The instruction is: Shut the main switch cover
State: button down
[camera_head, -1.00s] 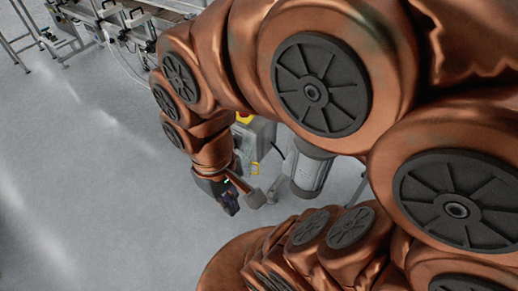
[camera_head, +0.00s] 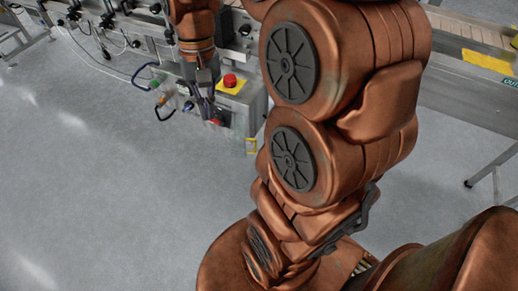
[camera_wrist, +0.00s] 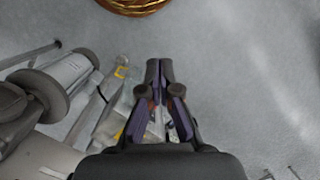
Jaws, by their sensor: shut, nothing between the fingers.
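My gripper (camera_head: 214,119) points down at the front of a grey control box (camera_head: 254,106) in the head view. In the wrist view its dark fingers (camera_wrist: 160,68) are together, with nothing between them. I cannot tell whether this frame is the main switch cover. A small red part shows beside the fingertips. The gripper hides part of the box front, so the cover's position is unclear.
A red button (camera_head: 230,80) on a yellow plate tops the box. A conveyor (camera_head: 455,85) runs behind at right. The floor (camera_head: 100,190) at left is clear.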

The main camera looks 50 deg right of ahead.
jog(key=w+d+f+m+y+b, duration=0.1)
jog(key=w+d+f+m+b, duration=0.45)
jog(key=d+f+b, duration=0.65)
jog(key=d+f+m+t+y+b, duration=0.1)
jog(key=d+f+m+b, duration=0.55)
jog(key=d+f, duration=0.85)
jog(key=s+a+f+n+b, duration=0.1)
jog(key=a+f+b, duration=0.5)
jog(key=f+b, duration=0.1)
jog(key=shift+s, duration=0.25)
jog(key=shift+a+r, duration=0.15)
jog(key=shift+a, duration=0.05)
